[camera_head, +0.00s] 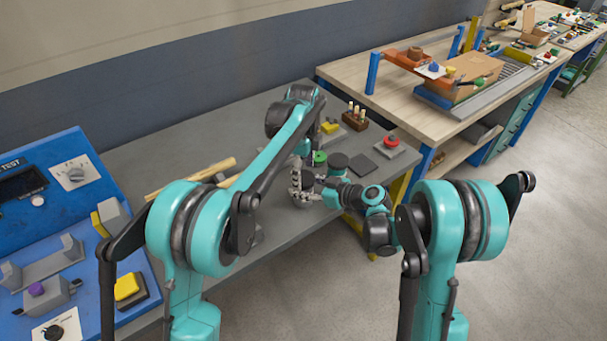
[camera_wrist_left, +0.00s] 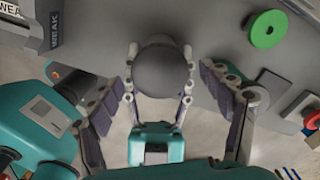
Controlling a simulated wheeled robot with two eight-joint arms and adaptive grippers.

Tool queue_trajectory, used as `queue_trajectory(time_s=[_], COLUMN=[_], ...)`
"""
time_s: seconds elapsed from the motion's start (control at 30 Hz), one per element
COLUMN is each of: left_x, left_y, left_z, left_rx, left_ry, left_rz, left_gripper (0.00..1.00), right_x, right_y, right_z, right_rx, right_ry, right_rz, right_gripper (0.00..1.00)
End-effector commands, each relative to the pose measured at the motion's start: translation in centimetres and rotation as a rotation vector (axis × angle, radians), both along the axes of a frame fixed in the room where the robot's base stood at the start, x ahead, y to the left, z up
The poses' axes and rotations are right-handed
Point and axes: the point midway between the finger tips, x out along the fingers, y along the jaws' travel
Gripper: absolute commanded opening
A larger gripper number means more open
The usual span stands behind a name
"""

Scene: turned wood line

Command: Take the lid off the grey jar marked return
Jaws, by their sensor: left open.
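A round dark grey top, which looks like the jar's lid (camera_wrist_left: 162,72), shows from above in the left wrist view. The jar's body and any return mark are hidden. My left gripper (camera_head: 297,186) is open above it, its fingers (camera_wrist_left: 165,98) wide apart on either side and clear of the lid. My right gripper (camera_wrist_left: 160,88) comes in from below in that view, with its fingers close against both sides of the jar. In the head view my right gripper (camera_head: 311,190) reaches in from the right, and the two grippers mostly hide the jar.
A green disc (camera_wrist_left: 267,29) lies near the jar. A dark round piece (camera_head: 338,160), a grey pad (camera_head: 362,165) and a red button (camera_head: 392,142) are near it on the grey table (camera_head: 215,130). A blue test panel (camera_head: 30,225) stands at left.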

Motion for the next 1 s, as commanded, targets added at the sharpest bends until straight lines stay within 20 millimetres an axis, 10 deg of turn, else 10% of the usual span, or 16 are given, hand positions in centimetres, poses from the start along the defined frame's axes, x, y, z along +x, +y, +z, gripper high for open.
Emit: queue_trajectory(time_s=[0.6,1.0], left_x=[0.0,0.0], left_y=[0.0,0.0], left_z=[7.0,1.9], left_rx=[0.001,0.001], left_ry=[-0.001,-0.001], left_rz=[-0.184,-0.195], left_gripper=[0.76,0.76], right_x=[0.0,0.0], right_y=[0.0,0.0], right_z=[0.0,0.0], right_rx=[-0.001,-0.001], right_ry=[0.000,0.001], right_rz=[0.000,0.000], right_gripper=[0.00,0.00])
